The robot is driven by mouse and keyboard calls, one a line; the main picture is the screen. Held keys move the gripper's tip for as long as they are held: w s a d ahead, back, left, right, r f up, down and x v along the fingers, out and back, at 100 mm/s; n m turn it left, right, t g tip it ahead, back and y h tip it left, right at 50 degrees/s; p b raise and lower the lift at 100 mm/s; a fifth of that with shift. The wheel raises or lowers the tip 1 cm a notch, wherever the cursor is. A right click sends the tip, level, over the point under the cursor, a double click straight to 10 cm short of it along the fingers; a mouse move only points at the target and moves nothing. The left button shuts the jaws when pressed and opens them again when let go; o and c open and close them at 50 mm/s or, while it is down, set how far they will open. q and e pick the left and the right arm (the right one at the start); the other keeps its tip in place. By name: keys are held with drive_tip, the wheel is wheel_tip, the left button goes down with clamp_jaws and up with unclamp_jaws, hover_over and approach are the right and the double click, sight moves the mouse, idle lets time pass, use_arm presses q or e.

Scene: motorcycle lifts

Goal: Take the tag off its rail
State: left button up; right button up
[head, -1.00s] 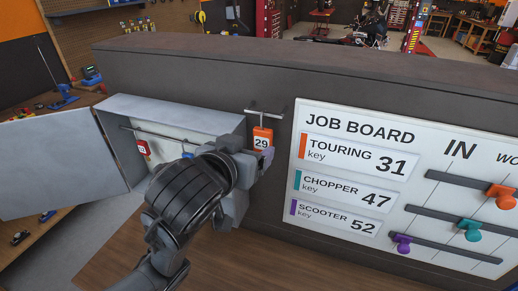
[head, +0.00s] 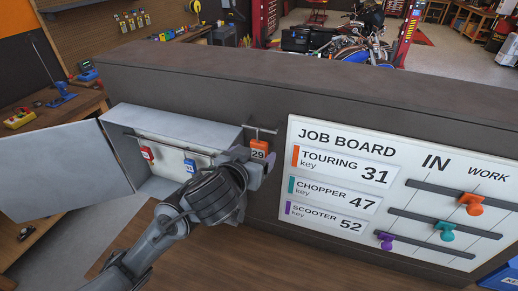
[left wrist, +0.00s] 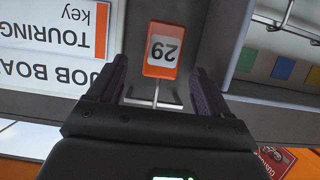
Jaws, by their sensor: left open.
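In the left wrist view the tag (left wrist: 163,50) appears upside down, between the two dark fingers. My left gripper (head: 258,167) is open just below and in front of the tag, with a visible gap on each side of it. The fingers partly hide the tag's lower edge in the head view. My right gripper is not in view.
An open grey cabinet (head: 180,118) is left of the tag, holding a red tag (head: 147,153) and a blue tag (head: 190,166) on a bar. Its door (head: 50,168) swings out left. The job board (head: 340,190) with sliders is close on the right.

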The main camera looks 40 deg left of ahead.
sight(258, 149)
use_arm(q)
drive_tip(key=x, duration=0.4)
drive_tip(key=shift+w+a+r+p, duration=0.15)
drive_tip(key=shift+a+p, duration=0.1)
drive_tip(key=shift+p, duration=0.15)
drive_tip(key=shift+w+a+f, duration=0.1)
drive_tip(key=shift+w+f, duration=0.15)
drive_tip(key=shift+w, duration=0.1)
drive_tip(key=c, duration=1)
drive_tip(key=shift+r, duration=0.15)
